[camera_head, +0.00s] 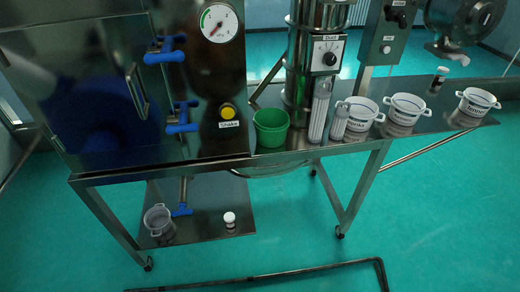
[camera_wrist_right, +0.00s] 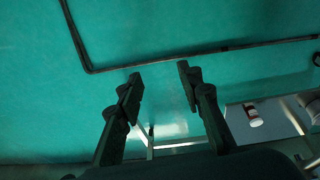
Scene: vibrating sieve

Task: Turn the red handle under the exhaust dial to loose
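No red handle shows clearly in either view. In the head view a dial (camera_head: 328,55) sits on a box on the steel cylinder, with a label above it that seems to read "Dust". A second knob (camera_head: 386,49) is on a panel to its right, and another black knob (camera_head: 401,17) is at the top edge; their labels are too small to read, so I cannot tell which is the exhaust dial. My right gripper (camera_wrist_right: 161,78) is open and empty in the right wrist view, over the green floor. My left gripper is in neither view.
A steel cabinet with blue latches (camera_head: 165,50) and a round gauge (camera_head: 219,22) stands left. A green bucket (camera_head: 271,127), clear tubes (camera_head: 319,113) and white labelled pots (camera_head: 405,109) line the table. A black floor frame (camera_head: 285,273) lies in front.

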